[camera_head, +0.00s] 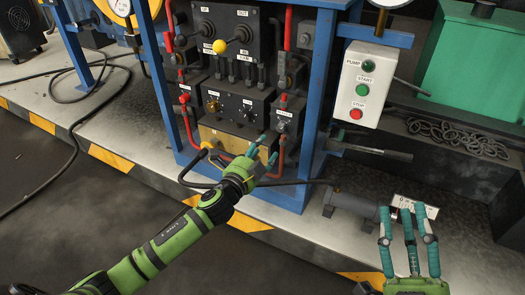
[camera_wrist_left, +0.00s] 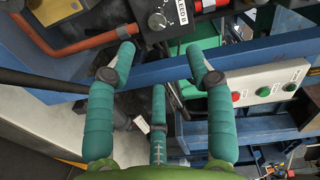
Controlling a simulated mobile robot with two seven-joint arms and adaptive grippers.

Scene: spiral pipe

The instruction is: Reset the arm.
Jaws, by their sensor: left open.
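My left arm, green and black, reaches in from the lower left. Its gripper (camera_head: 263,153) has teal fingers and is in front of the blue-framed panel, near the lower red pipe (camera_head: 230,155). In the left wrist view the same gripper (camera_wrist_left: 162,55) has its fingers spread, with nothing between them. My right gripper (camera_head: 405,212) is at the lower right. Its teal fingers point up and stand apart, with no object seen between them.
The blue frame (camera_head: 318,110) carries valves, knobs and a yellow-topped lever (camera_head: 219,47). A white button box (camera_head: 366,85) hangs at its right. A grey cylinder (camera_head: 352,204) lies near my right gripper. Dark floor at lower left is clear except for a black cable (camera_head: 70,150).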

